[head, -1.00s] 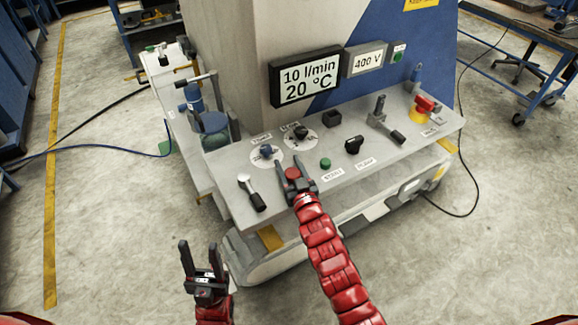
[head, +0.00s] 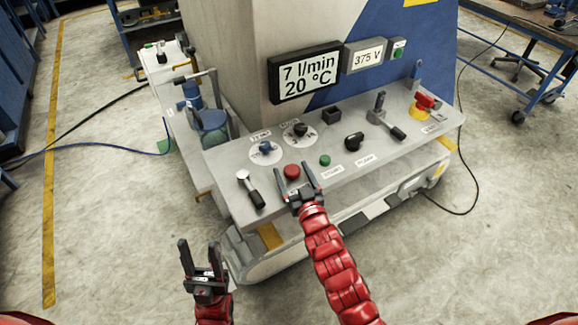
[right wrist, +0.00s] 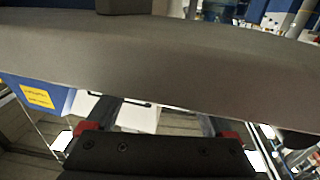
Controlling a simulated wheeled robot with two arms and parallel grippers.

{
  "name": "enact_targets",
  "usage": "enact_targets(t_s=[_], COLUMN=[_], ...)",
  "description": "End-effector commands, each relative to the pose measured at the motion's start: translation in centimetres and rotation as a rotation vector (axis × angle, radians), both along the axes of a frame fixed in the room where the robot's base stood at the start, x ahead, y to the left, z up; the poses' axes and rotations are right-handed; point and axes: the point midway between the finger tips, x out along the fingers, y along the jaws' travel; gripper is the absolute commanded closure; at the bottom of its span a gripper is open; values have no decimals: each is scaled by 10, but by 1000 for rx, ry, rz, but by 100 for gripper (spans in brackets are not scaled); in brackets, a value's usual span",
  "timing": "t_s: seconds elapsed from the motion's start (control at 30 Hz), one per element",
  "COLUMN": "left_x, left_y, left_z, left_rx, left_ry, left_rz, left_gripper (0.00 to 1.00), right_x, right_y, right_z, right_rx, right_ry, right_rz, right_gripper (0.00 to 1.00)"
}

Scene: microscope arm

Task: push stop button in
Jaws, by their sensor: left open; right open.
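A round red button (head: 291,171) sits near the front edge of the grey console top (head: 225,170). My right gripper (head: 297,179) is open, its two fingers pointing at the console with the red button between their tips in the head view. I cannot tell whether they touch it or how far it is pressed. My left gripper (head: 199,246) is open and empty, over the floor in front of the console. In the right wrist view my right gripper (right wrist: 160,120) shows spread fingers beneath a large grey surface.
A green button (head: 325,160), a black knob (head: 354,142) and a silver-tipped lever (head: 250,188) are close by. A red switch on a yellow base (head: 426,105) is at the right end. The display (head: 305,74) reads 7 l/min, 20 °C; the smaller display (head: 368,57) reads 375 V.

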Motion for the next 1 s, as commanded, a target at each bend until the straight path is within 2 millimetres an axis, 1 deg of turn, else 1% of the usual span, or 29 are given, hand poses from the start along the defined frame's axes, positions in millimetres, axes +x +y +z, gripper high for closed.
enact_targets(t_s=[0.03,0.3,0.5,0.6,0.7,1.0], left_x=[0,0,0,0,0,0], left_y=[0,0,0,0,0,0], left_z=[-6,-19,-25,-26,-27,-27], left_rx=[0,0,0,0,0,0], left_ry=[0,0,0,0,0,0], left_rz=[0,0,0,0,0,0], left_gripper=[50,50,50,50,50,50], right_x=[-12,-71,-106,-118,-125,-129], right_y=[-5,-25,-37,-41,-43,-44], right_z=[-3,-5,-3,-2,-2,0], right_rx=[0,-2,-3,-2,-2,-1], right_ry=[0,3,4,3,5,2], right_rz=[-1,-2,-2,-2,-2,0], right_gripper=[14,14,14,14,14,14])
